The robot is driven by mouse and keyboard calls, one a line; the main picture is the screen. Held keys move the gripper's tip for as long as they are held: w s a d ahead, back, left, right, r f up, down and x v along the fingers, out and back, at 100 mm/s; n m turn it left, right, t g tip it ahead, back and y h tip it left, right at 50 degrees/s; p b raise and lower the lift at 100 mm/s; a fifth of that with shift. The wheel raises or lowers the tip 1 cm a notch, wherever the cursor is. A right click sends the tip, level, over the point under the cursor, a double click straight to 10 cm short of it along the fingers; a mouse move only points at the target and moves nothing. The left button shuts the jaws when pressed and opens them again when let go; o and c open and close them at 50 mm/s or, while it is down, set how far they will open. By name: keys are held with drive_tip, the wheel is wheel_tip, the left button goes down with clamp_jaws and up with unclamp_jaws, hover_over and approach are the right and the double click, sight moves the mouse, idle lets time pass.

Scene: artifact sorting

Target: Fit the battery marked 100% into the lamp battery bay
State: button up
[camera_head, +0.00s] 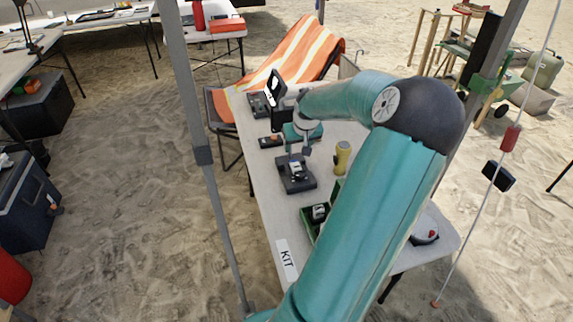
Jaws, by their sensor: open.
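My gripper (301,151) hangs over the narrow white table, just above and behind a dark block-like unit (297,184). It is small here and partly hidden by my own wrist; I see nothing held in it. A small black-and-white piece (297,171) sits on top of that unit. Another black-and-white piece (319,211) is in a green tray (306,226), partly hidden by my arm. A yellow lamp-like object (342,156) stands right of the gripper. I cannot read any charge marking, nor tell which piece is the 100% battery or where the lamp battery bay is.
A small dark item with orange (270,141) and a dark device (259,106) lie farther back on the white table (268,205). A KIT label (286,259) marks its front left. A striped deck chair (302,55) stands behind. A grey pole (203,155) rises at left.

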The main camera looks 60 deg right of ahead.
hover_over(296, 165)
drive_tip(key=s+a, duration=0.1)
drive_tip(key=a, duration=0.1)
wheel_tip(296, 165, down, 8)
drive_tip(key=shift+s+r, duration=0.1)
drive_tip(key=shift+r, duration=0.15)
drive_tip(key=shift+s+f, duration=0.1)
drive_tip(key=shift+f, duration=0.1)
drive_tip(key=shift+x, duration=2.7)
drive_tip(key=shift+s, duration=0.1)
drive_tip(key=shift+d, duration=0.1)
drive_tip(key=shift+c, duration=0.4)
drive_tip(key=c, duration=1.1)
